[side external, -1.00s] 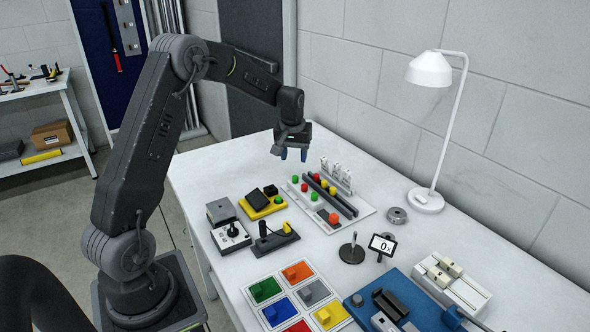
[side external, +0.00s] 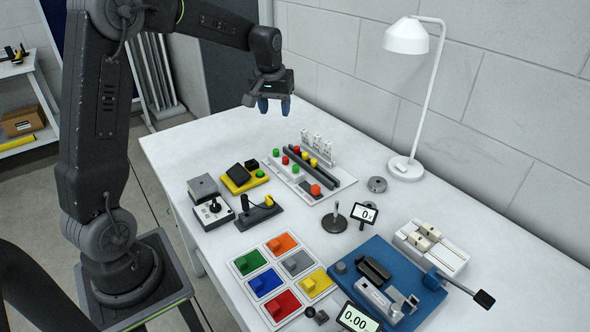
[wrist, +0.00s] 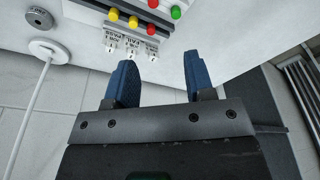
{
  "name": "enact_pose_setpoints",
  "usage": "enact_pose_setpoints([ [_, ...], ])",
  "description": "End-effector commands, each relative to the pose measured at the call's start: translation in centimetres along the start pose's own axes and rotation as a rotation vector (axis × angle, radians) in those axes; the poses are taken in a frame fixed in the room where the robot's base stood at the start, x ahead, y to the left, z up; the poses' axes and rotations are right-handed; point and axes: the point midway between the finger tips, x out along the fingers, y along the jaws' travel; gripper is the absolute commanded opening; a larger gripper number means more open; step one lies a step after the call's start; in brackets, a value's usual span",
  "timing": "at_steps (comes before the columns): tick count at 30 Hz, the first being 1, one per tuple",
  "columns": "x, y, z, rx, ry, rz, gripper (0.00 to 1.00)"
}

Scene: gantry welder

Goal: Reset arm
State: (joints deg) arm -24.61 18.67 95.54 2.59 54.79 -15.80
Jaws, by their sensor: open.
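My gripper (side external: 275,106) is open and empty in the side external view. It hangs above the far end of the white table (side external: 200,137), with its blue fingers pointing down. It is behind the panel (side external: 330,180) with red, yellow and green buttons and apart from it. In the wrist view, the two blue fingers (wrist: 155,80) stand apart with nothing between them. The wrist view also shows part of the button panel (wrist: 85,40) with its labelled switches beyond the fingertips.
A white lamp (side external: 405,168) stands at the right by the wall. Joystick boxes (side external: 212,212), a yellow block (side external: 238,184), coloured tiles (side external: 265,283), a blue fixture (side external: 400,262) and small displays (side external: 364,213) fill the near table. The table's far left corner is clear.

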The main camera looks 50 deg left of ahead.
Motion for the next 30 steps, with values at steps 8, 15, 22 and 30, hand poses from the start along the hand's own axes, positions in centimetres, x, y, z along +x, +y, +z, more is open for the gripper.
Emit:
enact_pose_setpoints([
  [8, -8.8, 3.3, 11.5, 0.260, 0.113, 0.083, 0.49],
  [15, -11.8, 2.9, 21.8, 0.474, 0.205, 0.155, 0.49],
  [22, -11.7, 1.4, 28.1, 0.614, 0.266, 0.208, 0.49],
  [30, -11.3, 1.0, 29.6, 0.651, 0.280, 0.220, 0.49],
])
